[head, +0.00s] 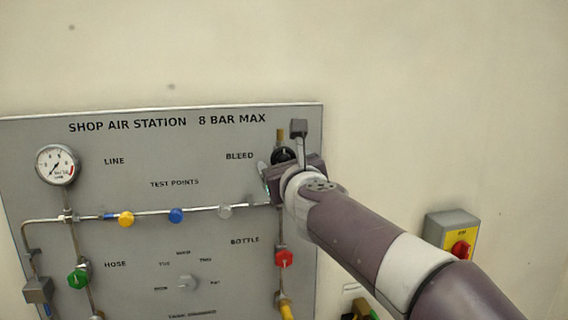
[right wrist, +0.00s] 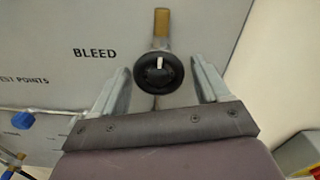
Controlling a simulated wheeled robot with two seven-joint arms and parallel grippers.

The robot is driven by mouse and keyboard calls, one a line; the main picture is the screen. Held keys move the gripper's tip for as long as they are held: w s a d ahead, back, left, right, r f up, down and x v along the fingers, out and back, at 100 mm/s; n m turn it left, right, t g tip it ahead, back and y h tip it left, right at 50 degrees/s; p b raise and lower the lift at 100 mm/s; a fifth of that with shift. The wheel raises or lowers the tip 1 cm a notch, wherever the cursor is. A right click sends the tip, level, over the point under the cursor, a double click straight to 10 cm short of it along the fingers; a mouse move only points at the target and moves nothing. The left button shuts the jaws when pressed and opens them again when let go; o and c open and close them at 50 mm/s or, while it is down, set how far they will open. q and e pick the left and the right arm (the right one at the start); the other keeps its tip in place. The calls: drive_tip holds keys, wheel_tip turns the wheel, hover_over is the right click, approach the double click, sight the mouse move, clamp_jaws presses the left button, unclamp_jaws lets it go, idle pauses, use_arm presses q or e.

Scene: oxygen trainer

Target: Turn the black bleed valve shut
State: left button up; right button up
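The black bleed valve (right wrist: 158,73) is a round black knob with a white mark pointing up, in the right wrist view. It sits right of the BLEED label, below a brass stub. In the head view the valve (head: 283,156) is partly hidden by my right gripper (head: 275,168). In the right wrist view my right gripper (right wrist: 160,85) is open, one finger left and one right of the knob, with a gap on each side. Its jaws look empty, and I cannot tell how far they are from the panel. My left gripper is not in view.
The grey panel (head: 140,245) carries a gauge (head: 57,164), a green knob (head: 78,277), a red knob (head: 284,258), and yellow (head: 126,219) and blue (head: 176,215) test points.

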drive_tip(key=shift+s+r, duration=0.1)
drive_tip(key=shift+s, duration=0.15)
drive_tip(key=b+v, duration=0.1)
drive_tip(key=v, duration=1.1)
drive_tip(key=shift+b, duration=0.35)
drive_tip(key=shift+d, duration=0.1)
